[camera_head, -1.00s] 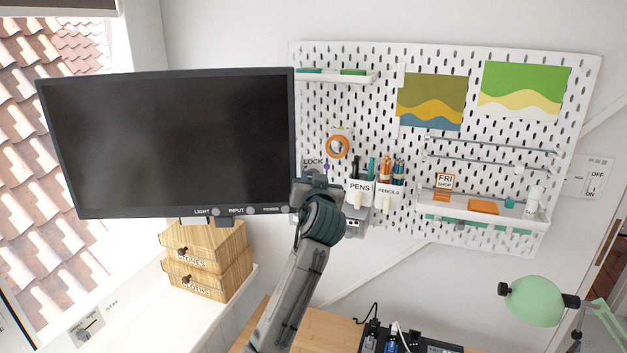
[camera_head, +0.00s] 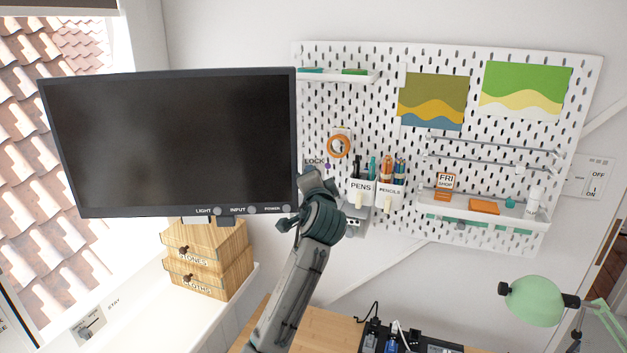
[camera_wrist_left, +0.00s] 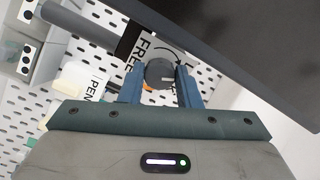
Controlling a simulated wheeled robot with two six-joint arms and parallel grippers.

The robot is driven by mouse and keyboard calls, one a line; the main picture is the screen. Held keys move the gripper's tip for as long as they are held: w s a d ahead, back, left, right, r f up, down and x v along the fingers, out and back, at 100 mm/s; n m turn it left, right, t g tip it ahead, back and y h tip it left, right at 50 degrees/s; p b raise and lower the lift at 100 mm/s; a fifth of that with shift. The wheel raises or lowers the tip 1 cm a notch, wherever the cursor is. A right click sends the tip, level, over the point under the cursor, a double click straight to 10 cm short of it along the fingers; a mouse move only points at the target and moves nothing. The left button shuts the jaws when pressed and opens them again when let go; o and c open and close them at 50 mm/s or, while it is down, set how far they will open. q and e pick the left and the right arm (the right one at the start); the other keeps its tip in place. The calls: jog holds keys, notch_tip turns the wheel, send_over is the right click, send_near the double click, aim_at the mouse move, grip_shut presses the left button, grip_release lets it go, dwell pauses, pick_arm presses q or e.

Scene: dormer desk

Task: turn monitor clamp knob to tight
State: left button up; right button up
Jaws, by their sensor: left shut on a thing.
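The monitor (camera_head: 170,140) hangs at the left in the head view, its dark back or edge filling the upper right of the wrist view (camera_wrist_left: 260,50). The clamp knob (camera_wrist_left: 160,73) is a dark grey round knob between my left fingers, beside a white plate (camera_wrist_left: 150,45) reading "FREE" with a curved arrow. My left gripper (camera_wrist_left: 160,85) is shut on the knob. In the head view the left gripper (camera_head: 314,182) is at the monitor's lower right corner and hides the knob there. My right gripper is not in view.
A pegboard (camera_head: 480,150) behind carries pen and pencil cups (camera_head: 360,190), an orange tape roll (camera_head: 339,146) and a shelf, close to the right of my left wrist. Wooden drawers (camera_head: 210,262) stand below the monitor. A green lamp (camera_head: 532,300) is at the lower right.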

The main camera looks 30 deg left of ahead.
pick_arm(q)
jog(key=shift+m, duration=1.6)
jog(key=o, duration=1)
jog(key=shift+d, duration=0.15)
jog(key=shift+b+v, duration=2.45)
jog(key=shift+v, duration=2.95)
